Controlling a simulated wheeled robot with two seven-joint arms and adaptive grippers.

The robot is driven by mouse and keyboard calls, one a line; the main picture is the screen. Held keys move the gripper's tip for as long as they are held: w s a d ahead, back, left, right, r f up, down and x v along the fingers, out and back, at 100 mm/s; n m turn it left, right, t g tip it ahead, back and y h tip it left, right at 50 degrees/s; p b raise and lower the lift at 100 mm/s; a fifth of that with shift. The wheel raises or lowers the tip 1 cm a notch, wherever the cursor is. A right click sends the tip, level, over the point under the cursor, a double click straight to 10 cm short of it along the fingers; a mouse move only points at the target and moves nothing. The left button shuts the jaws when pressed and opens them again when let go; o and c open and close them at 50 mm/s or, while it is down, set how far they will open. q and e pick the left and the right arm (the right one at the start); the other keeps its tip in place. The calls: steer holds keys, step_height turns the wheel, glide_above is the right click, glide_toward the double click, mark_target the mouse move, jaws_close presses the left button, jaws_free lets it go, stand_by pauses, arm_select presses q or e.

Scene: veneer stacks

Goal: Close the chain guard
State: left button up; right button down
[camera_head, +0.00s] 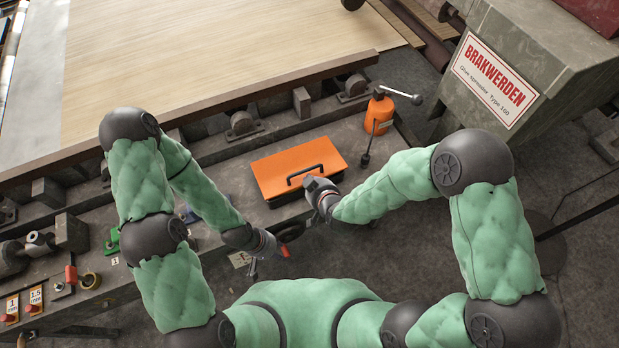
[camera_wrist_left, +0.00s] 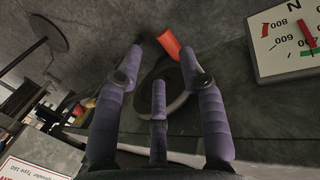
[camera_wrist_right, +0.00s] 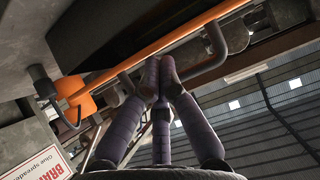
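The chain guard appears to be the orange cover (camera_head: 284,158) with a black handle (camera_head: 291,181), in the middle of the head view. In the right wrist view the orange edge (camera_wrist_right: 195,31) shows nearly side-on, and how far open it stands cannot be told. My right gripper (camera_head: 314,190) is at the handle's right part, its fingers drawn together across the bar; they hide the contact in the right wrist view (camera_wrist_right: 160,66). My left gripper (camera_head: 284,246) is below the cover, near the bench's front edge. Its fingers are apart and empty in the left wrist view (camera_wrist_left: 162,58).
A veneer sheet (camera_head: 200,60) lies behind. A dial (camera_wrist_left: 287,42) shows in the left wrist view. Tape and tools lie on the bench at left.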

steer(key=shift+s+f, duration=0.15)
steer(key=shift+f, duration=0.15)
steer(key=shift+r, duration=0.15)
stand_by(0.4)
